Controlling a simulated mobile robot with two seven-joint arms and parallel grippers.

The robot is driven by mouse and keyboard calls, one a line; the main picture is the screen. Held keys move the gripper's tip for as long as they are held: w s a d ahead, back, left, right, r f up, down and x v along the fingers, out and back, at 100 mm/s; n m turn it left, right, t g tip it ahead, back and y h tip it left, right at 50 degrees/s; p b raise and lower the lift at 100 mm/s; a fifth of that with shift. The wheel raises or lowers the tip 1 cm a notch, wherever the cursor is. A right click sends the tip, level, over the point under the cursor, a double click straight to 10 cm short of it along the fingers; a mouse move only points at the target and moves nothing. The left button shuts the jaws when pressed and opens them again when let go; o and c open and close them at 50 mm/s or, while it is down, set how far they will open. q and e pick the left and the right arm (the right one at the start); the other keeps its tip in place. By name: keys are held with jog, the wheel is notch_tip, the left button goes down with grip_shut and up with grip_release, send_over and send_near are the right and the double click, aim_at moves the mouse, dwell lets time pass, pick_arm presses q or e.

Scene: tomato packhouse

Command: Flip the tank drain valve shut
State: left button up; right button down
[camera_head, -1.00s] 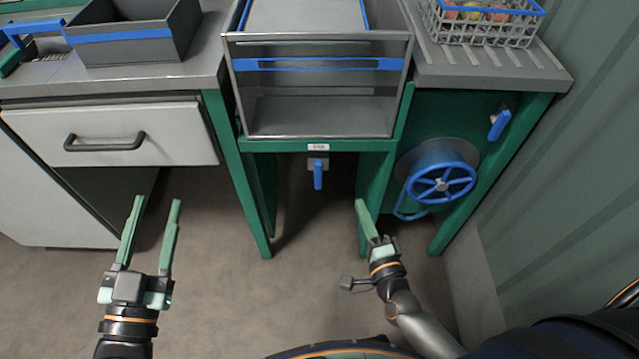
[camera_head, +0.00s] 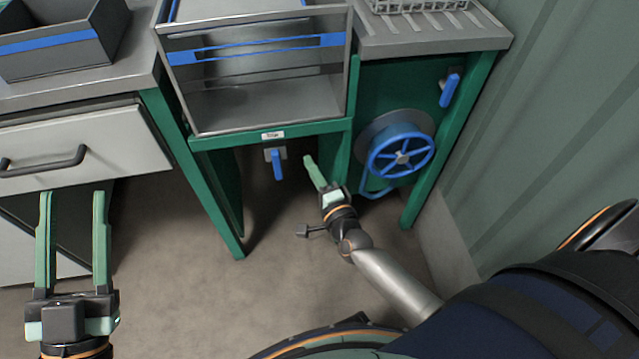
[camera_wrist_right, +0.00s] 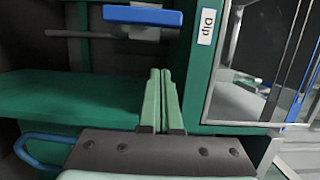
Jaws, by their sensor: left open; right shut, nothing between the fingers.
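The drain valve's blue lever (camera_head: 277,163) hangs straight down below the front edge of the tank (camera_head: 255,100), under a small label. It also shows at the top of the right wrist view, as a blue bar (camera_wrist_right: 143,16). My right gripper (camera_head: 309,158) is shut and empty, its fingers together just right of the lever, apart from it. In the right wrist view the closed fingertips (camera_wrist_right: 160,72) point toward the lever, with a gap between. My left gripper (camera_head: 72,194) is open and empty at the far left, in front of the drawer.
A blue handwheel (camera_head: 402,155) and another blue lever (camera_head: 449,90) are on the green panel to the right. Green legs (camera_head: 190,165) flank the space under the tank. A drawer cabinet (camera_head: 80,150) stands left. The wall (camera_head: 560,130) bounds the right side.

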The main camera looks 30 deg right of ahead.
aim_at(277, 165)
pick_arm(q)
jog(key=s+r+m+h, duration=0.1)
jog(key=r+h, duration=0.1)
jog(key=s+r+m+h, duration=0.1)
jog(key=r, duration=0.1)
jog(key=shift+s+d+m+t, duration=0.25)
jog(key=shift+s+m+t, duration=0.05)
jog(key=shift+s+t, duration=0.1)
pick_arm(e)
jog(key=w+a, duration=0.1)
jog(key=a, duration=0.1)
jog(key=w+a, duration=0.1)
jog(key=w, duration=0.1)
jog(key=shift+a, duration=0.4)
pick_arm(q)
jog(key=shift+w, duration=0.1)
